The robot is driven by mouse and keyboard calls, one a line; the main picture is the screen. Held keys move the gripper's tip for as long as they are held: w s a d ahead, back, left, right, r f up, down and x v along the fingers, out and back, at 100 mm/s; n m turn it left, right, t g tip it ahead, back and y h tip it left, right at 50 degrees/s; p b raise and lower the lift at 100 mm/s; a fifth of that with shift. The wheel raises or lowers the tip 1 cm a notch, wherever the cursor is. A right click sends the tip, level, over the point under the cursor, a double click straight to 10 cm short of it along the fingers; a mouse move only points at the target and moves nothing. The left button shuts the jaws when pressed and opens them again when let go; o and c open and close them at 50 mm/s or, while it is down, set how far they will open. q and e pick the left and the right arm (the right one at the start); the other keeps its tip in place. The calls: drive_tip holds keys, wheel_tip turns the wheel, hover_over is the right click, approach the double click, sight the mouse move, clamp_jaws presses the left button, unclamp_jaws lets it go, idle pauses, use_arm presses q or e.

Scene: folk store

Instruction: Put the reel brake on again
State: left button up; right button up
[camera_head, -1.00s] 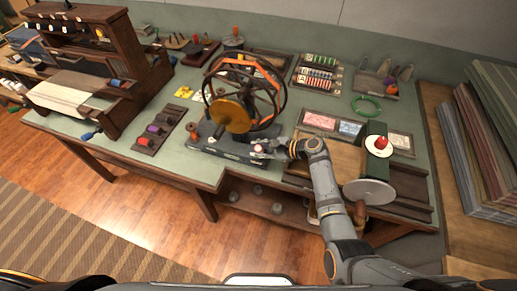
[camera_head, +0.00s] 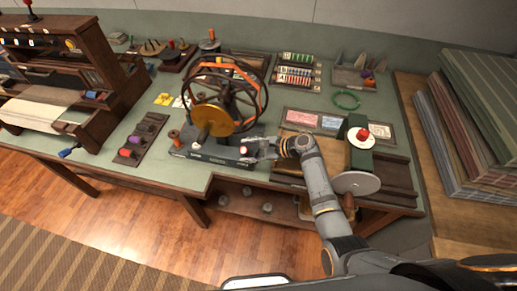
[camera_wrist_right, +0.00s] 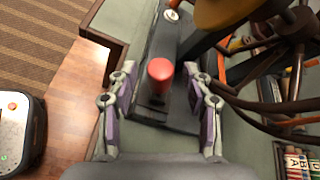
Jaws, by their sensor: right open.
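The reel machine has a dark wheel (camera_head: 246,90) with orange parts, an orange-brown disc (camera_head: 212,121) and a dark grey base (camera_head: 205,150). A red-topped knob (camera_wrist_right: 159,70), seemingly the brake handle, stands at the base's near right end in the right wrist view. My right gripper (camera_head: 258,149) reaches that end from the right. In the wrist view its fingers are open, one on each side of the knob, with gaps visible. The knob's lower part and any brake contact are hard to make out. My left gripper is not in view.
A red-knobbed white dial (camera_head: 361,134) and a grey disc (camera_head: 355,182) stand right of my forearm. A rack of spools (camera_head: 297,72) and a green ring (camera_head: 346,99) lie behind. A dark tray with coloured knobs (camera_head: 141,141) sits left of the reel.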

drive_tip(key=v, duration=1)
drive_tip(key=shift+s+f, duration=0.1)
drive_tip(key=shift+f, duration=0.05)
